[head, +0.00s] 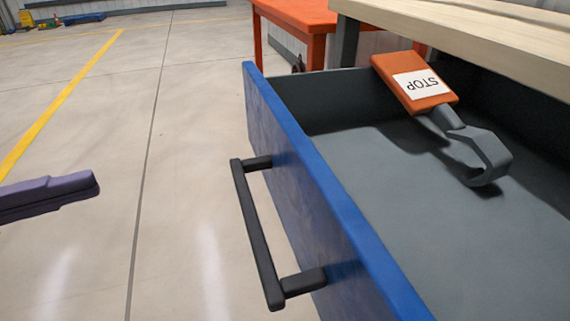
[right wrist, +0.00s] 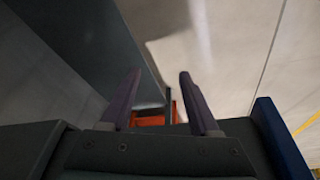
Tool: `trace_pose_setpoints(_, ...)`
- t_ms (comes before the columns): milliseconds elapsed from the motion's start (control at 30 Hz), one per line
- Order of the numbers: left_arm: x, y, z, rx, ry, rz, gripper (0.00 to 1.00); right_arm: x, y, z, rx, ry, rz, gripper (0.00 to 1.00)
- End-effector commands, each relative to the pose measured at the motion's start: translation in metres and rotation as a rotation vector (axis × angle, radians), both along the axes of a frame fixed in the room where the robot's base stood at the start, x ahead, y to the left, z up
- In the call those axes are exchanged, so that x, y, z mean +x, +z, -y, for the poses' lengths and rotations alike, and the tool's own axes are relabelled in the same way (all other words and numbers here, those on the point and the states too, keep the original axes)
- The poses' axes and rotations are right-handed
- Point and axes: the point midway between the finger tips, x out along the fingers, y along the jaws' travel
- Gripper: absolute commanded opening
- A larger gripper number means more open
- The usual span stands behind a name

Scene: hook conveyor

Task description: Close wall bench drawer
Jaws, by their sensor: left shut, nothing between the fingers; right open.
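The wall bench drawer stands pulled out, its blue front panel (head: 310,185) facing left in the head view. A black bar handle (head: 256,230) is fixed to the front. My left gripper (head: 88,187) is shut and empty at the left edge, well apart from the handle. My right gripper (right wrist: 158,76) is open and empty in the right wrist view. A blue panel edge, likely the drawer front, shows at right there (right wrist: 280,140). The right gripper is not in the head view.
The wooden bench top (head: 480,35) overhangs the drawer at the upper right. An orange table (head: 295,12) stands behind the drawer. Clear floor with a yellow line (head: 62,103) lies left of the drawer.

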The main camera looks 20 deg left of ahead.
Motion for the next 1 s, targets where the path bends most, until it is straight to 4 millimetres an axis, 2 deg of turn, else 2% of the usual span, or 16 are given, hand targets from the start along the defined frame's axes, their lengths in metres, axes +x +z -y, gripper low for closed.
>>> trace_pose_setpoints(33,-0.007,-0.019,-0.004,0.016,-0.047,0.026,0.0,0.0,-0.023,0.0,0.0,0.0,0.0,0.62)
trace_pose_setpoints(67,-0.011,-0.02,-0.005,0.022,-0.071,0.041,0.0,0.0,-0.027,0.0,0.0,0.0,0.0,0.62)
trace_pose_setpoints(200,-0.021,-0.019,-0.007,0.029,-0.14,0.081,0.0,0.0,-0.033,0.0,0.0,0.0,0.001,0.62)
trace_pose_setpoints(300,-0.02,-0.016,-0.002,0.028,-0.151,0.087,0.0,0.0,-0.032,0.0,0.0,0.0,0.001,0.62)
trace_pose_setpoints(467,-0.006,-0.015,0.019,0.025,-0.151,0.09,0.0,0.0,-0.033,0.0,0.0,0.0,0.001,0.62)
trace_pose_setpoints(800,0.035,-0.015,0.079,0.024,-0.149,0.091,0.0,0.0,-0.043,0.0,0.0,0.0,0.001,0.62)
trace_pose_setpoints(1000,0.05,-0.016,0.101,0.025,-0.148,0.086,0.0,0.0,-0.047,0.0,0.0,0.0,0.001,0.62)
